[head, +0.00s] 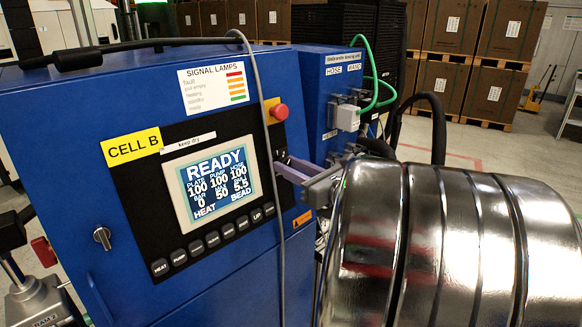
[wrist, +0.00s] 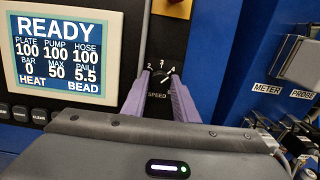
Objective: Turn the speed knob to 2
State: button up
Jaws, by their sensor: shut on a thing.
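The speed knob (wrist: 161,77) is a small dark knob on the black panel, above the word SPEED in the wrist view. Small white scale marks with digits, among them a 2 at the left, arc above it. My gripper (wrist: 160,80) has its two purple fingers on either side of the knob and is shut on it. The knob's pointer is too small and too covered to read. In the head view my gripper (head: 284,168) reaches the panel's right edge, and the knob is mostly hidden there.
The blue cabinet's screen (head: 211,184) reads READY, with a button row below. A red stop button (head: 279,112) sits above the knob. A grey cable (head: 262,110) hangs across the front.

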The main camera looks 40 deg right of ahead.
jog(key=shift+n, duration=0.5)
jog(key=shift+c, duration=0.4)
jog(key=shift+n+g+y, duration=0.4)
jog(key=shift+n+y, duration=0.1)
jog(key=shift+n, duration=2.6)
jog(key=shift+n+g+y, duration=0.4)
jog(key=shift+n+y, duration=0.1)
jog(key=shift+n, duration=2.6)
jog(key=shift+n+g+y, duration=0.4)
jog(key=shift+n+y, duration=0.1)
jog(key=shift+n, duration=2.6)
jog(key=shift+f, duration=0.1)
jog(key=o, duration=0.7)
jog(key=shift+c, duration=0.2)
jog(key=o, duration=0.4)
jog(key=shift+c, duration=0.2)
